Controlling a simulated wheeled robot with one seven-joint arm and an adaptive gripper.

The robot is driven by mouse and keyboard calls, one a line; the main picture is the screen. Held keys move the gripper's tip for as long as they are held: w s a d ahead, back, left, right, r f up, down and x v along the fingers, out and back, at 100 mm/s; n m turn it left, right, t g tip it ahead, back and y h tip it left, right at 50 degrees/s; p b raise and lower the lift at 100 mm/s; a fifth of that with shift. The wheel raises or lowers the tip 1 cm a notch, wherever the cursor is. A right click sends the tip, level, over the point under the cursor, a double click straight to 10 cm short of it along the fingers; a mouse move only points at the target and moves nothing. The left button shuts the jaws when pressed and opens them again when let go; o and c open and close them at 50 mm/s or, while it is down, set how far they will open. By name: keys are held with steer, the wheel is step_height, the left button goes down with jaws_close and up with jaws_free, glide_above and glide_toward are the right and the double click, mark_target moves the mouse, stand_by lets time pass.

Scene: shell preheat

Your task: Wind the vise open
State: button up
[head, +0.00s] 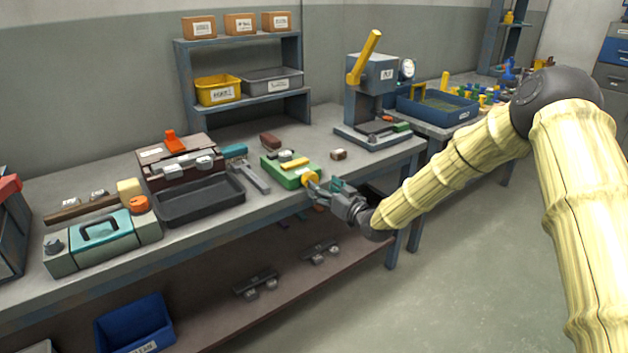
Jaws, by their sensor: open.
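The vise appears to be the green block (284,170) with yellow parts on top, near the front edge of the workbench. A round yellow-orange part (310,180) sits at its front right end. My gripper (318,190) is open, right at this round part at the bench's front edge. I cannot tell whether its fingers touch the part or stand around it. How far apart the vise's jaws are is too small to make out.
A black tray (199,203) and a teal-lidded case (104,241) stand to the left on the bench (262,213). A press with a yellow lever (374,75) stands at the back right. A small brown block (338,155) lies nearby. Open floor lies to the right.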

mark_target(313, 180)
steer(key=shift+x, duration=2.95)
steer(key=shift+c, duration=0.4)
steer(key=c, duration=0.9)
